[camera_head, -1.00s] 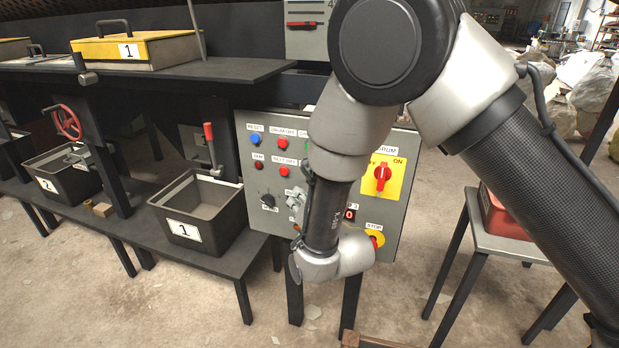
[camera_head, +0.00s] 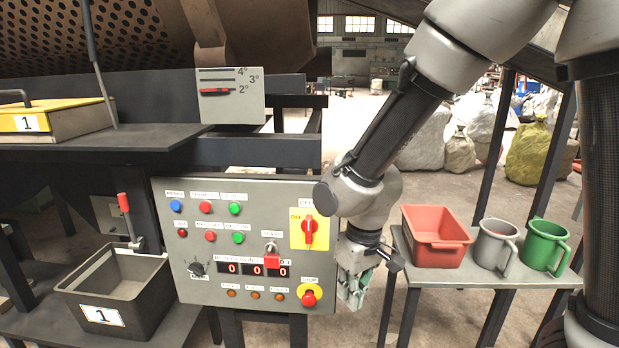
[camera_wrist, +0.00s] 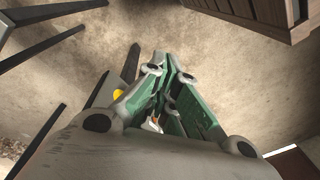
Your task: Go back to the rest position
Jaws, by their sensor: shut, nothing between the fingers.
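My gripper (camera_head: 353,289) hangs in the head view between the grey control panel and the side table, fingers pointing down. In the wrist view its green-padded fingers (camera_wrist: 166,92) are close together with nothing between them, above the bare floor. The control panel (camera_head: 235,292) stands left of my gripper. My forearm slants down from the upper right to the gripper.
The side table (camera_head: 498,273) at right holds a red bin (camera_head: 436,250), a grey mug (camera_head: 494,256) and a green mug (camera_head: 544,245). A black bin labelled 1 (camera_head: 150,308) sits lower left. A yellow-lidded box (camera_head: 60,122) stands on the shelf above. Open floor lies below my gripper.

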